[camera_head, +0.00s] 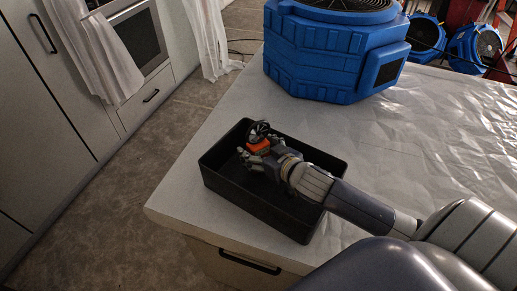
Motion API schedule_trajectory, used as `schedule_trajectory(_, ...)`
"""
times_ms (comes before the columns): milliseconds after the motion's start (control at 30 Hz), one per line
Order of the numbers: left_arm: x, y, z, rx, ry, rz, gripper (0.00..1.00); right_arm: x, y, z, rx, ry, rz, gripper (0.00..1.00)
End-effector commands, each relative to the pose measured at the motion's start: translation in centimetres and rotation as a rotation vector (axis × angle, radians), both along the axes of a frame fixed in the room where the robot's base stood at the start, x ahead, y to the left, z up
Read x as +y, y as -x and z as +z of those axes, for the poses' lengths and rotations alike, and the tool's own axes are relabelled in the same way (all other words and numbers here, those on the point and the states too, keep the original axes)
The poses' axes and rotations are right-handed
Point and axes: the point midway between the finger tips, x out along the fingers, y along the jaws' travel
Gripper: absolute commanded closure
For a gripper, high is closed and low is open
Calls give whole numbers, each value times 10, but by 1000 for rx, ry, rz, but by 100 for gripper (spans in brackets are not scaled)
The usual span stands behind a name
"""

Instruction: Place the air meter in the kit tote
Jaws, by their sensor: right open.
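A black open-topped kit tote (224,194) sits on the covered counter near its left corner. My right gripper (250,160) reaches in from the right and is open inside the tote's outline, low over its floor. The air meter (259,132), with a round dark fan head and an orange body, is at the gripper's fingers in the tote's far part. I cannot tell whether it touches the tote floor or the fingers. The fingers and wrist hide part of it. My left gripper is not in view.
A big blue air mover (330,62) stands on the counter behind the tote. More blue fans (474,47) are at the back right. Crinkled plastic sheet (440,120) covers the counter. Cabinets with an oven (136,38) and hanging cloths stand left across the floor.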

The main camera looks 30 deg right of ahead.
Motion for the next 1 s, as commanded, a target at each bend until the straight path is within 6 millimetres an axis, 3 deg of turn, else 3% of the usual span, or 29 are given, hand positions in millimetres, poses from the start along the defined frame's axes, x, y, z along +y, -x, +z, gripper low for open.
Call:
schedule_trajectory(167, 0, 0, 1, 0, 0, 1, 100, 0, 1, 3, 0, 1, 0, 31)
schedule_trajectory(700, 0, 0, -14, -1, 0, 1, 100, -4, 59, 25, 1, -1, 0, 31)
schedule_trajectory(1000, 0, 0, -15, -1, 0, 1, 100, -5, 69, 31, 0, 0, 0, 31)
